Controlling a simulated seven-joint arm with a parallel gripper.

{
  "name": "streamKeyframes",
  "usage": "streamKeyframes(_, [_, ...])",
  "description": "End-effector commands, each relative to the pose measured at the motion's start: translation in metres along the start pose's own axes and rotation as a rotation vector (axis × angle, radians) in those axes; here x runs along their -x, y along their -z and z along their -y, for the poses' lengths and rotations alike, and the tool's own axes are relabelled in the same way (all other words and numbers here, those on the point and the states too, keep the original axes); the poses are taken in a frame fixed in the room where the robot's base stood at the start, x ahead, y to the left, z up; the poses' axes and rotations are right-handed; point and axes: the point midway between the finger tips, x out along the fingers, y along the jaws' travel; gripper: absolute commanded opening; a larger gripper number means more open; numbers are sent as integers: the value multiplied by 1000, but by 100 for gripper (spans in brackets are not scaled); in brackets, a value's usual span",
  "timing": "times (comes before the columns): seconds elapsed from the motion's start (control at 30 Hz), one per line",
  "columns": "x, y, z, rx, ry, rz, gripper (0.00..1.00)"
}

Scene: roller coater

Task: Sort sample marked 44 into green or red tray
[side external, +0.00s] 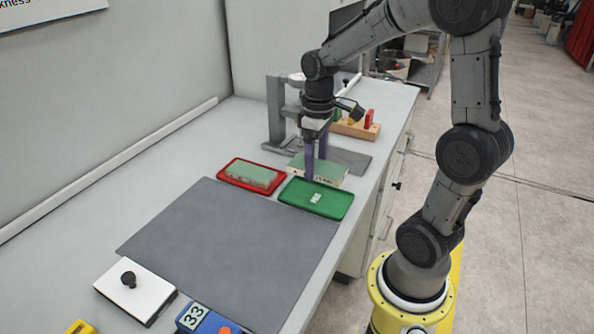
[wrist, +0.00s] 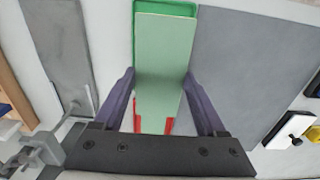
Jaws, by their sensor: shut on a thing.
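My gripper (side external: 315,168) has its two purple fingers shut on a pale green block-shaped sample (side external: 333,174). The sample is at the back edge of the green tray (side external: 340,207), apparently raised; its exact height is unclear. Marks on its front side are too small to read. In the wrist view the held sample (wrist: 163,60) lies lengthwise between the fingers, covering much of the green tray (wrist: 165,8) and part of the red tray (wrist: 138,124). The red tray (side external: 227,178) holds another pale green sample (side external: 252,174). A small white label (side external: 316,198) shows in the green tray.
A grey stand (side external: 275,115) and a wooden block with coloured pieces (side external: 357,128) are behind my gripper. A large grey mat (side external: 225,245) lies clear in front of the trays. A white knobbed plate (side external: 137,290) and a blue device reading 33 (side external: 205,320) stand nearer.

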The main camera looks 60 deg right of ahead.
Motion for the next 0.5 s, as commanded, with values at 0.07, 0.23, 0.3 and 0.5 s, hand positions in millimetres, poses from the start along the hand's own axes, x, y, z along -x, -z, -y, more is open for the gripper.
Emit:
streamKeyframes(0.07, [-3,0,-1,-5,0,1,19])
streamKeyframes(0.23, [-14,0,-1,-5,1,2,19])
streamKeyframes(0.3, [-21,0,-1,-5,1,2,19])
streamKeyframes(0.5, [-39,0,-1,-4,1,3,19])
